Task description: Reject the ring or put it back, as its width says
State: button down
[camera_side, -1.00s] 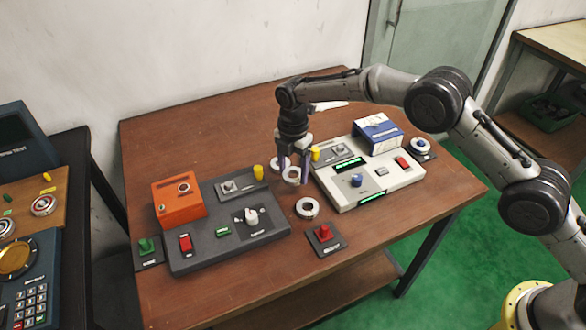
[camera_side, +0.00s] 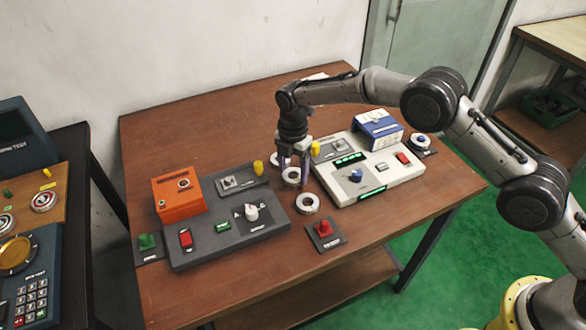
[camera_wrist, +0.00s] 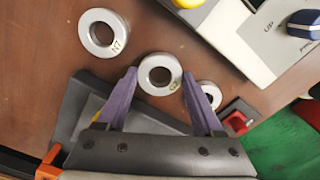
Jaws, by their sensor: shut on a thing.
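My gripper (camera_side: 293,168) points down over the table, its purple fingers shut on a steel ring (camera_side: 291,177). In the wrist view this ring (camera_wrist: 146,76) sits between the fingertips; its marking is partly readable at best. I cannot tell whether it is clear of the table. A second ring (camera_wrist: 103,50), marked N7, lies apart on the far side; in the side view it is partly hidden behind the gripper. A third ring (camera_side: 307,211) lies on the near side and is partly covered by a finger in the wrist view.
A dark panel (camera_side: 218,240) with an orange box (camera_side: 178,196) stands left. A white device (camera_side: 385,180) with green displays and a blue box (camera_side: 378,130) stands right. A red button (camera_side: 323,228) is in front, a green one (camera_side: 147,242) at far left.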

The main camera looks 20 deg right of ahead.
jog(key=shift+f, duration=0.65)
dwell(1.1)
grip_release()
jog(key=shift+f, duration=0.1)
notch_tip(320, 180, up, 8)
jog(key=shift+f, duration=0.15)
dwell(0.8)
dwell(0.6)
